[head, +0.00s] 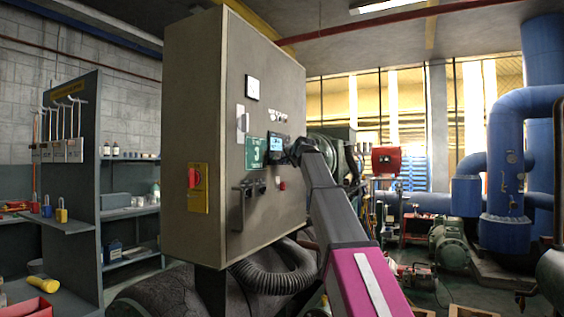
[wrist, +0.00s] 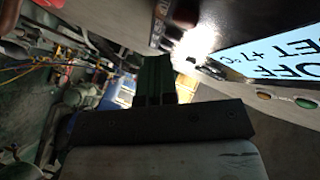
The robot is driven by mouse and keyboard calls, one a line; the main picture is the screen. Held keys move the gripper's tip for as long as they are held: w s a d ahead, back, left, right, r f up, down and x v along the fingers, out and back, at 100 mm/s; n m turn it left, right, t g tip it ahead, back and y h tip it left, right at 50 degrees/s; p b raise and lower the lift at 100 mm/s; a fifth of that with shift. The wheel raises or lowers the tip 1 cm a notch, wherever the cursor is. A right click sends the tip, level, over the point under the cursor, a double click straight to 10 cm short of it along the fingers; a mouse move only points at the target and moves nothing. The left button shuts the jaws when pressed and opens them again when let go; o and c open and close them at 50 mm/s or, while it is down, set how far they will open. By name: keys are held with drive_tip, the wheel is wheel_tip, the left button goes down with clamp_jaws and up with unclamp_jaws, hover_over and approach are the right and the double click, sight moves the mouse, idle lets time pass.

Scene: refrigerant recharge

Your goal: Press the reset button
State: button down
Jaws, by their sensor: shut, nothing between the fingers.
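The grey control cabinet (head: 190,120) stands in the middle of the head view. A small lit display (head: 274,146) is on its front face, beside a green plate (head: 255,153) marked 3. My gripper (head: 294,151) is close to the panel just right of the display. In the wrist view its dark fingers (wrist: 155,75) are shut together and empty, and the display (wrist: 285,45) shows upside down, reading OFF and SET +7 °C. A red button (head: 282,185) sits lower on the panel. I see no readable reset label, and I cannot tell whether the fingertips touch anything.
Small green (wrist: 263,96) and amber (wrist: 305,103) round parts sit beside the display. A yellow plate with a red switch (head: 195,178) is on the cabinet's side. A ribbed hose (head: 270,275) hangs below. Blue pipes (head: 505,150) stand at the right.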

drive_tip(key=shift+s+d, duration=0.15)
drive_tip(key=shift+d, duration=0.05)
drive_tip(key=shift+s+d, duration=0.4)
drive_tip(key=shift+d, duration=0.3)
drive_tip(key=shift+s+d, duration=0.45)
drive_tip(key=shift+d, duration=0.3)
drive_tip(key=shift+s+d, duration=0.4)
drive_tip(key=shift+d, duration=0.3)
